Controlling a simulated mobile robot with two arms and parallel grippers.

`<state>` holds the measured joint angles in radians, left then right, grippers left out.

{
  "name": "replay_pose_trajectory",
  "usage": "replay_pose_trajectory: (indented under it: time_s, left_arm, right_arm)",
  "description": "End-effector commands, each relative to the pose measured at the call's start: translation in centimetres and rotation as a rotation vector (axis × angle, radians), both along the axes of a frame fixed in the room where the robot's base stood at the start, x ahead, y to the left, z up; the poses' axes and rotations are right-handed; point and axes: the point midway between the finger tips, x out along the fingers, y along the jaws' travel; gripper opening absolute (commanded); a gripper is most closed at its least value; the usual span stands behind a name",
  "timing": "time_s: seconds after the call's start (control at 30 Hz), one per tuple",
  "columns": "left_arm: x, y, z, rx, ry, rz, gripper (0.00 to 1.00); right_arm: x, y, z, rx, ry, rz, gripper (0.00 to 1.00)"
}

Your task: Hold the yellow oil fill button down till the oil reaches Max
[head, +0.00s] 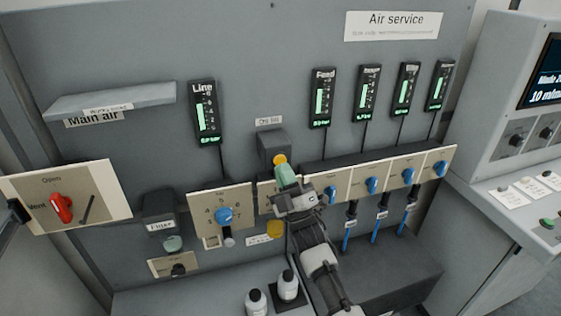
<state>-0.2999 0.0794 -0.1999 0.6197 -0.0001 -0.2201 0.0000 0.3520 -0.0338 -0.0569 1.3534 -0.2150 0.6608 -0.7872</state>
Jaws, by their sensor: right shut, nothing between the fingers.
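A round yellow button (279,160) shows on the front of a grey block (272,143), under a small label (269,121) whose print is hard to read. A pale green part (287,177) sits just below the button, directly above my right gripper. My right gripper (290,194) is shut and empty, in front of the panel below the button. I cannot tell whether it touches anything. A second yellow piece (276,230) shows left of my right wrist. A dark part at the left edge appears to be my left gripper (16,211); its fingers cannot be made out. No Max mark is readable.
Blue knobs (371,185) line the panel right of my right gripper, with green-lit gauges (320,98) above. A blue regulator knob (224,215) is to the left. Two white bottles (257,302) stand below. A red handle (62,208) is at far left.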

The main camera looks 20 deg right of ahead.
Motion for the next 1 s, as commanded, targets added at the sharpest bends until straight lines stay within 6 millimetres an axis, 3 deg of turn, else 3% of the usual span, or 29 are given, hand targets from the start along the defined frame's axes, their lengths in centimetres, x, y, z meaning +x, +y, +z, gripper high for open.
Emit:
replay_pose_trajectory:
  time_s: [1.0]
  left_arm:
    - [0.0, 0.0, -1.0, 0.000, 0.000, 0.000, 0.43]
  right_arm:
    - [0.8, 0.0, 0.0, 0.000, 0.000, 0.000, 0.00]
